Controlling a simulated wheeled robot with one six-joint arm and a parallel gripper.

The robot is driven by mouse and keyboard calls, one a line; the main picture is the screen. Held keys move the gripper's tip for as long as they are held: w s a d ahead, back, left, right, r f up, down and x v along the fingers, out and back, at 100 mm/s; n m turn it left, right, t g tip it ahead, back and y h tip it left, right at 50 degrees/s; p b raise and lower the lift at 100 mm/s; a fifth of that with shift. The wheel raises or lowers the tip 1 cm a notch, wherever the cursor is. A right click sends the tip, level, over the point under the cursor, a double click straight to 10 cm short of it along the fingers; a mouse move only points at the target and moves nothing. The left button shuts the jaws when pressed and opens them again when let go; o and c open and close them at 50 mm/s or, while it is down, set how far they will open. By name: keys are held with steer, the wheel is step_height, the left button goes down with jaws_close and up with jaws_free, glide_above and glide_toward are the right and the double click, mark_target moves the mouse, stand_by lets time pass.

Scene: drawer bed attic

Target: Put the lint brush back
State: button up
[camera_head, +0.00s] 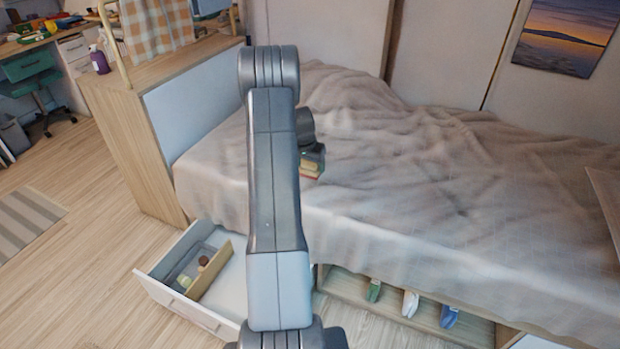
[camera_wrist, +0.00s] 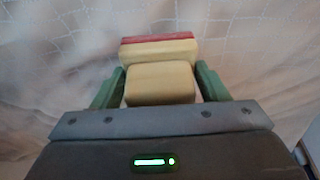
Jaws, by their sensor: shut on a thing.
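The lint brush (camera_wrist: 160,82) is a cream wooden piece with a narrower handle block and a wider head edged in red. My gripper (camera_wrist: 158,88) is shut on the handle block, with one green finger on each side. In the head view the brush (camera_head: 312,172) shows its cream and red end just right of my arm, in front of the bed's blanket. My gripper there is mostly hidden behind my arm. An open white drawer (camera_head: 232,290) sticks out under the bed at lower left, partly covered by my arm.
The drawer's left part, behind a wooden divider (camera_head: 210,272), holds a few small items (camera_head: 185,281). A rumpled beige blanket (camera_head: 440,190) covers the bed. An open cubby (camera_head: 400,300) below holds several coloured items.

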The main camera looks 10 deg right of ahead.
mark_target(309, 169)
steer(key=shift+f+b, duration=0.4)
steer(key=shift+f, duration=2.35)
steer(key=o, duration=0.9)
steer(key=shift+r, duration=0.1)
steer(key=shift+o, duration=0.2)
steer(key=shift+s+a+r+p, duration=0.1)
steer(key=shift+r+p, duration=0.2)
steer(key=shift+r, duration=0.3)
steer(key=v, duration=1.1)
steer(key=shift+p, duration=0.3)
steer(key=shift+s, duration=0.1)
